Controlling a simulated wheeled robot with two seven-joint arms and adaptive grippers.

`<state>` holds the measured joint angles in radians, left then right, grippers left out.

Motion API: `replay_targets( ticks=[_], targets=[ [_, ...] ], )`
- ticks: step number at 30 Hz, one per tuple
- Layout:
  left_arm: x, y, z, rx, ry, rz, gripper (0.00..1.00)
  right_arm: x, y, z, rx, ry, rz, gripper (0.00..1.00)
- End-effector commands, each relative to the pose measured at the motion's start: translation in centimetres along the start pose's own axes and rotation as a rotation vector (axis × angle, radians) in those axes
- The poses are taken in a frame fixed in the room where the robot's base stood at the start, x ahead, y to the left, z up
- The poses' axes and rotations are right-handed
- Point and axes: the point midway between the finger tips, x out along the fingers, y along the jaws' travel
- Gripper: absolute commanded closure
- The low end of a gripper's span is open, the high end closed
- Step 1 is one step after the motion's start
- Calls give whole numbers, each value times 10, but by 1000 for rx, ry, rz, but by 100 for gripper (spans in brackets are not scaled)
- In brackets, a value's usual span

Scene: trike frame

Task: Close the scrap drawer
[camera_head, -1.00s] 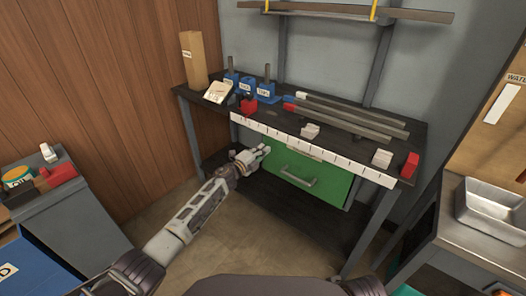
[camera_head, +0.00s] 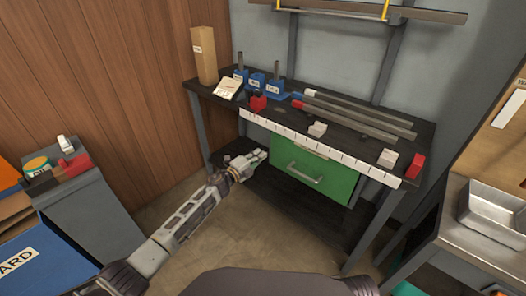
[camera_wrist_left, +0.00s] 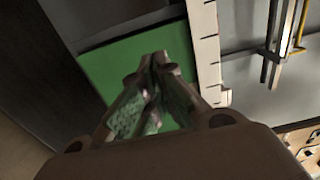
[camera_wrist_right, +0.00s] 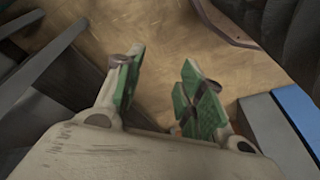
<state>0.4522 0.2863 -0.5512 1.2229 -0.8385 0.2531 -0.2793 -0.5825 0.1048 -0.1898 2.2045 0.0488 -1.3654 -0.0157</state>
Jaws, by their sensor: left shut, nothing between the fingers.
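The scrap drawer has a green front (camera_head: 335,183) and a pale bar handle (camera_head: 304,173). It sits under the front edge of the dark workbench (camera_head: 418,137). I cannot tell whether a small gap stays behind the front. My left gripper (camera_head: 260,155) is shut and empty beside the left edge of the green front. In the left wrist view its closed fingers (camera_wrist_left: 155,62) overlap the green front (camera_wrist_left: 105,62); contact is unclear. My right gripper (camera_wrist_right: 152,88) is open and empty above the floor in the right wrist view; the head view does not show it.
A white ruler strip (camera_head: 320,150) runs along the bench's front edge above the drawer. Blue holders (camera_head: 257,82), grey bars and a red block (camera_head: 415,167) lie on the bench. A grey cabinet (camera_head: 90,210) stands left, a metal tray (camera_head: 492,208) right. Floor before the bench is clear.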

Motion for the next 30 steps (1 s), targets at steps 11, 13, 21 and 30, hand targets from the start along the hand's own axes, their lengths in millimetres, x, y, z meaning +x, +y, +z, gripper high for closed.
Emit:
replay_targets(
  ticks=[11, 13, 21, 30],
  targets=[
    [-33, 0, 0, 0, 0, 0, 100, 13, 2, 10, 3, -36, 6, 61],
    [-36, 0, 0, 0, 0, 1, 100, 15, 3, 10, 3, -36, 7, 61],
    [-39, 0, 0, 0, 0, 0, 100, 15, 4, 5, 2, -29, 9, 61],
    [-39, 0, 0, 0, 0, 0, 100, 14, 4, 6, 3, -32, 9, 61]
  ],
)
